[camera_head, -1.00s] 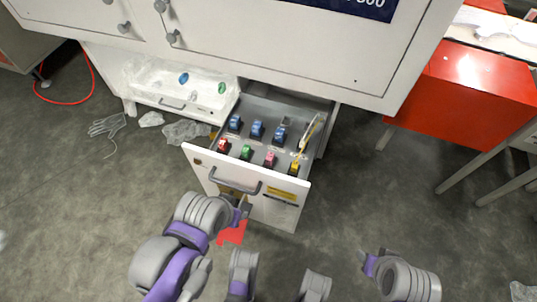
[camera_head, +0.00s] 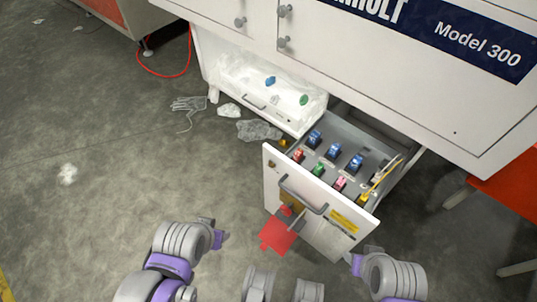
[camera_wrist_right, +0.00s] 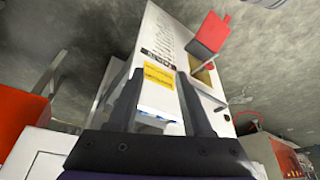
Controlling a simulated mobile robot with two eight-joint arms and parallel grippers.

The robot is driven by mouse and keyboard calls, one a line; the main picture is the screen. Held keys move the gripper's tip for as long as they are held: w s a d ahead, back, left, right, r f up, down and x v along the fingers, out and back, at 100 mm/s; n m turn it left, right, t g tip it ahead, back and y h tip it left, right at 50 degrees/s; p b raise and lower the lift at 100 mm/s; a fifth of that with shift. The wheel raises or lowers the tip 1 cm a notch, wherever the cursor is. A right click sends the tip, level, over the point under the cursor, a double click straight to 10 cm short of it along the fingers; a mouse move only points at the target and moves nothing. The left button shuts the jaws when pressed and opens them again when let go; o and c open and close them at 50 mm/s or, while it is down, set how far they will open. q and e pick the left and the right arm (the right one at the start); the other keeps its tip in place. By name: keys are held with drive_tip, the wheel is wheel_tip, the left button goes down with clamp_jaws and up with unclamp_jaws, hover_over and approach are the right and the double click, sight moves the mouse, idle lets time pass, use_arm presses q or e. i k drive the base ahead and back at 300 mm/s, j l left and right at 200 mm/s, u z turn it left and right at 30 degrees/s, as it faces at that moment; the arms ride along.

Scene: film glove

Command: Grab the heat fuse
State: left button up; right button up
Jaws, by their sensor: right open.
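Several coloured fuses sit in rows inside the pulled-out drawer (camera_head: 264,185). Blue fuses (camera_head: 333,151) stand at the back; a red fuse (camera_head: 298,155), a green fuse (camera_head: 318,170), a pink fuse (camera_head: 340,183) and a yellow fuse (camera_head: 363,199) stand nearer the front. I cannot tell which is the heat fuse. My left gripper (camera_head: 219,236) is left of the drawer and apart from it; its jaws are unclear. My right gripper (camera_head: 354,262) is near the drawer front's lower right. In the right wrist view its fingers (camera_wrist_right: 158,100) are apart, with the drawer front beyond.
The drawer has a grey handle (camera_head: 302,197) and a yellow label (camera_head: 344,219). A red flap (camera_head: 278,236) shows below the handle. A white tray (camera_head: 262,102) with small items is left of the drawer. A glove (camera_head: 188,106) and crumpled film (camera_head: 259,130) lie on the floor.

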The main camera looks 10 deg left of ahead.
sight(298, 156)
drive_tip(key=k, duration=0.5)
drive_tip(key=k+u, duration=0.15)
drive_tip(key=u, duration=1)
drive_tip(key=l+u, duration=0.1)
drive_tip(key=l, duration=2.35)
